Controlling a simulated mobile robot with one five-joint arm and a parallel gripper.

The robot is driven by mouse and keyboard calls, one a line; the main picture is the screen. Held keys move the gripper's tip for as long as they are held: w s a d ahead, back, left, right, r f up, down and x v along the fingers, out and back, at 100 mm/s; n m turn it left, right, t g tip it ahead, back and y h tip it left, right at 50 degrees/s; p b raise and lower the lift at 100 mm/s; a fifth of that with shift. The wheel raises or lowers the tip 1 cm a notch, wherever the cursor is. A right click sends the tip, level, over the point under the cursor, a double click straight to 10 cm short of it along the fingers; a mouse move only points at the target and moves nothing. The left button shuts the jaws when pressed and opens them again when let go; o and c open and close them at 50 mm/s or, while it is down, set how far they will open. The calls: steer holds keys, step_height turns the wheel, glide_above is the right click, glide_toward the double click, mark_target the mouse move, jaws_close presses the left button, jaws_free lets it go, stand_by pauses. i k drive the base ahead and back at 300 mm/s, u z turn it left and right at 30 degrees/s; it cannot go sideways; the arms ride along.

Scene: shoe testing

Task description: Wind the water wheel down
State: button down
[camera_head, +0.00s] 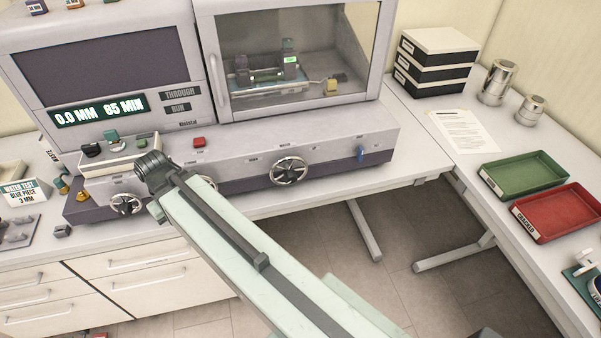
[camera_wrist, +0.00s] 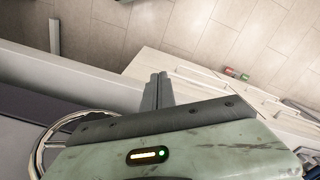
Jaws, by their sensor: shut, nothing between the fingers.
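A wheel rim (camera_wrist: 47,140) shows to the left of the gripper, apart from the fingers. In the head view the fingertips are hidden.
A green tray (camera_head: 523,174) and a red tray (camera_head: 556,211) are on the right bench. The floor before the machine is open.

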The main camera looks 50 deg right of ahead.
mark_target(290, 175)
steer(key=k, duration=2)
steer(key=z, duration=0.55)
steer(key=i, duration=1)
steer(key=u, duration=0.95)
steer(key=k, duration=0.3)
steer(key=u, duration=0.9)
